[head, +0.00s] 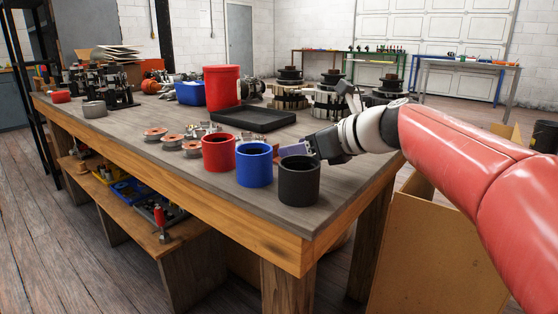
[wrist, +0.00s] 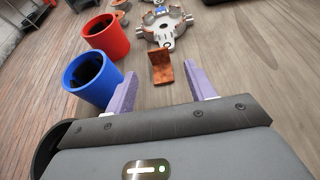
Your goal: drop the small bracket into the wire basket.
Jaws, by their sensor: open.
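The small bracket (wrist: 162,70) is a rust-brown L-shaped piece on the wooden tabletop, one flange upright. In the wrist view it lies just ahead of my gripper (wrist: 161,86), roughly centred between the two purple fingers. The fingers are apart with nothing held. In the head view my gripper (head: 308,149) is low over the table behind the black cup, and the bracket is largely hidden there. I cannot make out a wire basket in either view.
A red cup (head: 218,153), a blue cup (head: 254,166) and a black cup (head: 299,182) stand along the table's near edge beside my gripper. A silver housing (wrist: 163,25) lies beyond the bracket. A black tray (head: 241,125) and a red canister (head: 222,88) stand farther back.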

